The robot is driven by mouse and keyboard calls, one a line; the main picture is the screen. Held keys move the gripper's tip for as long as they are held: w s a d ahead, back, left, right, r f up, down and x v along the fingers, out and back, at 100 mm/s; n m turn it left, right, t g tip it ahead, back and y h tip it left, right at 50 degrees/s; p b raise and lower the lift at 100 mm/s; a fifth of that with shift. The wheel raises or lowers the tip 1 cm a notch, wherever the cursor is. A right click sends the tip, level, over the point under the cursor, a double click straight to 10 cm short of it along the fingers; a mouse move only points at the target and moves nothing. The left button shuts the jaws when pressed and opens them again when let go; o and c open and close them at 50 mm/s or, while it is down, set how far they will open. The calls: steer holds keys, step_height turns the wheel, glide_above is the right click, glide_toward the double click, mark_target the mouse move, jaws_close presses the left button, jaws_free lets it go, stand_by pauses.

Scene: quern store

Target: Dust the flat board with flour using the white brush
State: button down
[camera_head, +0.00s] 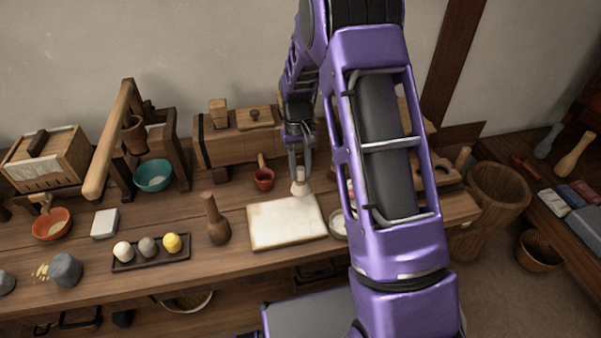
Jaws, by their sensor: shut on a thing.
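The flat board (285,226), pale with light patches on top, lies on the wooden bench in the middle of the view. My gripper (300,172) points down and is shut on the white brush (300,188). The brush's pale flared end hangs at the board's far right corner; whether it touches the board I cannot tell. A small white bowl (336,228) stands right of the board, partly hidden by my arm, and its contents are unclear.
A red cup (264,180) stands behind the board and a brown pestle (216,222) stands left of it. A dark tray (151,257) holds three balls. A teal bowl (153,174) and an orange bowl (51,223) are farther left. A wooden chest (238,145) lines the back.

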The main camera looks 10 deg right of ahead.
steer(key=shift+r+p, duration=1.65)
steer(key=shift+r, duration=1)
